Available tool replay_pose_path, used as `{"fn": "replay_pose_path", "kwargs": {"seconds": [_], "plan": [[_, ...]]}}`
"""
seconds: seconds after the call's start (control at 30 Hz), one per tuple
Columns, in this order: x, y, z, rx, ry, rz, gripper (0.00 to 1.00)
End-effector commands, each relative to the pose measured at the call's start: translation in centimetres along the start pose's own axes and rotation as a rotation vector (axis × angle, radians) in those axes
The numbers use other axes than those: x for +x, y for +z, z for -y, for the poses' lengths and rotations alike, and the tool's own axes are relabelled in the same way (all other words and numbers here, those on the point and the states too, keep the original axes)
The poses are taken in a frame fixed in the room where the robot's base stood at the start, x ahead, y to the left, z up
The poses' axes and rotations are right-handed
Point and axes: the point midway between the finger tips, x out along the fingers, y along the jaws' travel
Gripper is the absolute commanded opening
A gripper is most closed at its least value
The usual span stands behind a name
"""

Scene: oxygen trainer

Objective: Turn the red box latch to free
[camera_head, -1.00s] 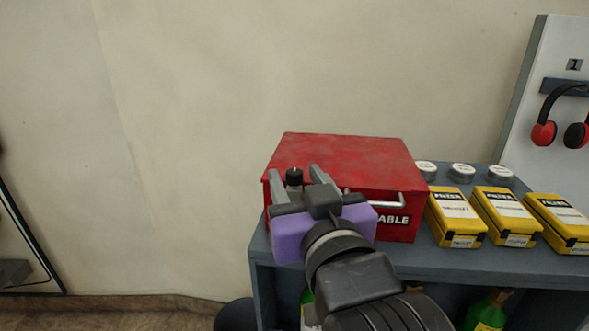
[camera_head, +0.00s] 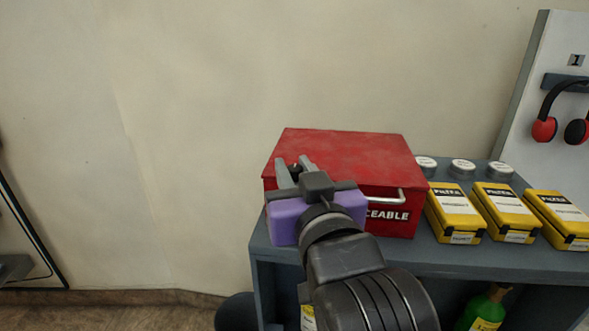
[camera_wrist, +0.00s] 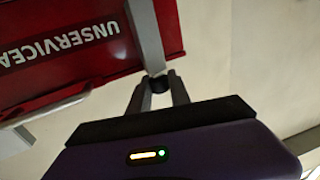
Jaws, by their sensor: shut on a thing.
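The red box (camera_head: 350,158) stands on the left end of a grey shelf unit, its lid down and a silver handle on its front. Its latch is a grey bar with a dark round knob at its end, at the box's left front; in the wrist view the bar (camera_wrist: 145,35) runs to the dark knob (camera_wrist: 158,84). My gripper (camera_head: 292,164) is shut on the knob, one finger on each side, as the wrist view also shows (camera_wrist: 158,93). My purple gripper body and arm hide part of the box front and its label.
Yellow filter boxes (camera_head: 454,212) stand right of the red box on the shelf unit (camera_head: 440,255), with round white-topped tins (camera_head: 462,168) behind them. A board with red headphones (camera_head: 560,115) is at far right. Open floor lies left.

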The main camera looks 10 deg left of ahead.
Motion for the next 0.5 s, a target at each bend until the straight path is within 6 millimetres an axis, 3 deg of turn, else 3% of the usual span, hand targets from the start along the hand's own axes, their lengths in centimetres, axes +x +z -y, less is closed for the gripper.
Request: {"fn": "replay_pose_path", "kwargs": {"seconds": [0.27,0.5], "plan": [[0.01,0.05,0.25,-0.001,0.084,0.001,0.00],[0.06,0.18,0.32,-0.002,0.257,0.001,0.00]]}}
